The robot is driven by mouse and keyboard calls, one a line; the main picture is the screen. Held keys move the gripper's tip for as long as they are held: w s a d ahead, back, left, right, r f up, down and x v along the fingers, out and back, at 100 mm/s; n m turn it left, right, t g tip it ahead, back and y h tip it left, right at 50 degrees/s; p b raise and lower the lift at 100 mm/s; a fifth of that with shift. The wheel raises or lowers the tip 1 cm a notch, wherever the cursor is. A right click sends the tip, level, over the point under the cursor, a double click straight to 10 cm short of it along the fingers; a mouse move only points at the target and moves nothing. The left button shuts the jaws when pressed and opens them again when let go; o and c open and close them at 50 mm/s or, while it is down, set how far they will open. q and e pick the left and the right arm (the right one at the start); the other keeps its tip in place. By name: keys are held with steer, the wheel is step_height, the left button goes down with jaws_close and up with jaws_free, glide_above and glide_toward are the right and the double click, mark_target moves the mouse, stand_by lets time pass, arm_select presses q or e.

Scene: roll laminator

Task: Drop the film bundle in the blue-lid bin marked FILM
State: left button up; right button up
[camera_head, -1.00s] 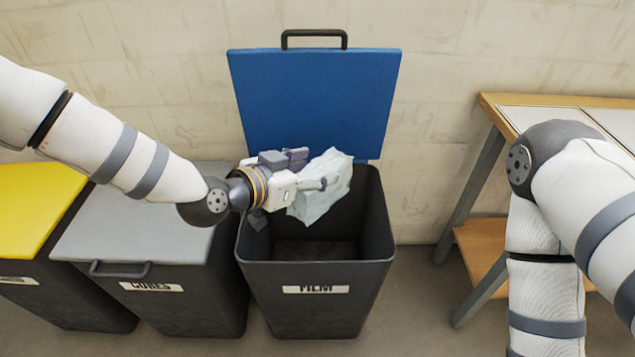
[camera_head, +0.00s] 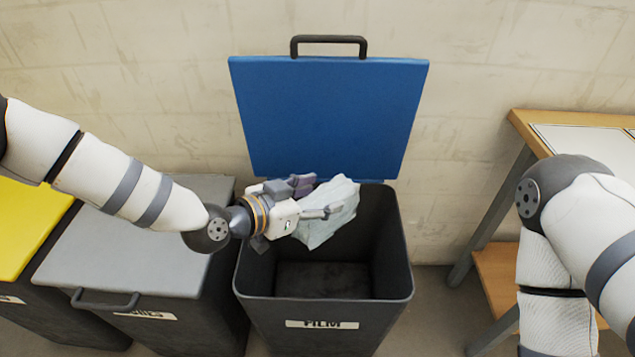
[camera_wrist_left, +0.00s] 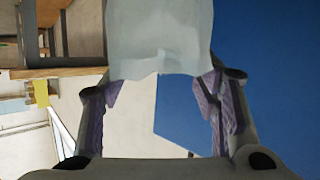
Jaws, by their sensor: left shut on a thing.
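The film bundle (camera_head: 328,212) is a pale, crumpled, translucent wad. My left gripper (camera_head: 318,198) is shut on it and holds it over the open mouth of the FILM bin (camera_head: 322,325). The bundle also fills the top middle of the left wrist view (camera_wrist_left: 160,40), between the two purple-padded fingers (camera_wrist_left: 162,100). The bin is dark grey, and its blue lid (camera_head: 325,115) stands raised against the wall. The visible part of the bin's floor looks empty. My right arm shows at the right, but its gripper is out of view.
A grey-lid bin (camera_head: 140,240) stands directly left of the FILM bin, with a yellow-lid bin (camera_head: 30,225) beyond it. A wooden-edged table (camera_head: 530,130) with a lower shelf stands at the right. Bare floor lies between the FILM bin and the table.

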arm_select(q)
steer(key=shift+r, duration=0.2)
steer(key=o, duration=1.3)
steer(key=shift+w, duration=0.1)
steer(key=shift+o, duration=0.2)
steer(key=v, duration=1.2)
steer(key=shift+f, duration=0.1)
